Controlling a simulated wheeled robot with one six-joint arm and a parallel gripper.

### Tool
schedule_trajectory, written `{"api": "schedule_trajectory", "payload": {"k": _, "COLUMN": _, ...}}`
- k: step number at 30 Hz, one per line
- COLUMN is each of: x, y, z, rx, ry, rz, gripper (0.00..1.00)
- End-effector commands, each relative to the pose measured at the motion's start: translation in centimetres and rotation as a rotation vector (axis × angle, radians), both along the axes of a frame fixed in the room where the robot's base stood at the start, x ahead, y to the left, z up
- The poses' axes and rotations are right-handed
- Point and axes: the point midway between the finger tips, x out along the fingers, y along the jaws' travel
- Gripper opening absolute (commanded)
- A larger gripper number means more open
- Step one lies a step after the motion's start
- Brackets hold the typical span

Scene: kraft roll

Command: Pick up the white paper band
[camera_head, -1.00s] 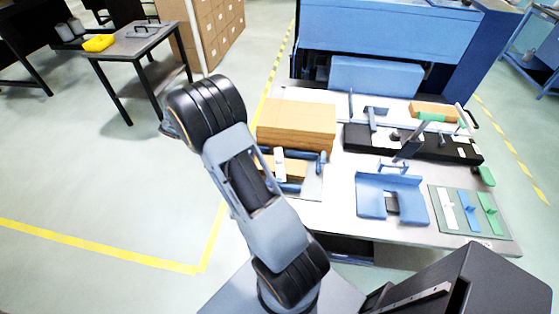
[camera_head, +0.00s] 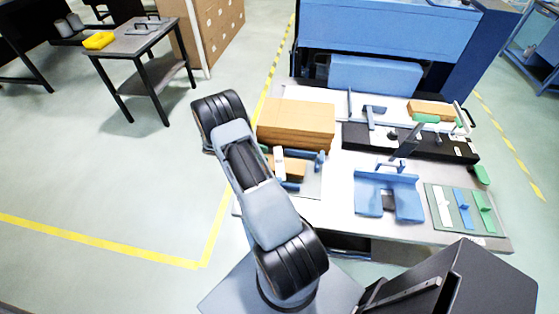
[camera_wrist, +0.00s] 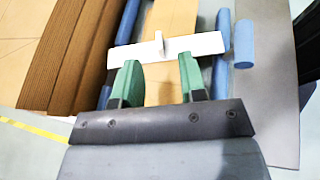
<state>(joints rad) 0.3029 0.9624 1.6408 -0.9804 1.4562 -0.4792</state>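A white paper band (camera_wrist: 188,44) with a small upright tab lies across a narrow brown kraft piece (camera_wrist: 168,18) in the wrist view. In the head view the white band (camera_head: 279,163) shows on the kraft piece between blue bars, just right of my arm. My gripper (camera_wrist: 159,72) is open, its two green fingertips apart on either side of the tab, at the band's near edge. Nothing is held between them. I cannot tell whether the fingertips touch the band. In the head view my gripper is not clearly visible.
A tall kraft stack (camera_head: 296,124) stands right beside the band; it fills the left of the wrist view (camera_wrist: 68,50). A blue U-shaped stand (camera_head: 370,192) and a mat (camera_head: 433,222) with white, blue and green strips lie to the right. A black box (camera_head: 470,285) is at front right.

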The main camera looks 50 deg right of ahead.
Motion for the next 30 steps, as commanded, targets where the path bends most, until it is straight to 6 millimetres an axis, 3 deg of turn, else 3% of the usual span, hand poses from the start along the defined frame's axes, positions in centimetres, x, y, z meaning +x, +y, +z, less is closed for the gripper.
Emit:
{"api": "schedule_trajectory", "payload": {"k": 8, "x": -0.8, "y": -0.9, "z": -0.5, "rx": 0.001, "ry": 0.001, "rz": -0.002, "gripper": 0.38}}
{"api": "schedule_trajectory", "payload": {"k": 18, "x": -3.1, "y": -3.6, "z": -2.3, "rx": 0.001, "ry": 0.001, "rz": -0.001, "gripper": 0.38}}
{"api": "schedule_trajectory", "payload": {"k": 25, "x": -3.2, "y": -3.7, "z": -2.5, "rx": 0.0, "ry": 0.0, "rz": 0.0, "gripper": 0.38}}
{"api": "schedule_trajectory", "payload": {"k": 30, "x": -3.2, "y": -3.7, "z": -2.5, "rx": 0.001, "ry": -0.001, "rz": 0.0, "gripper": 0.22}}
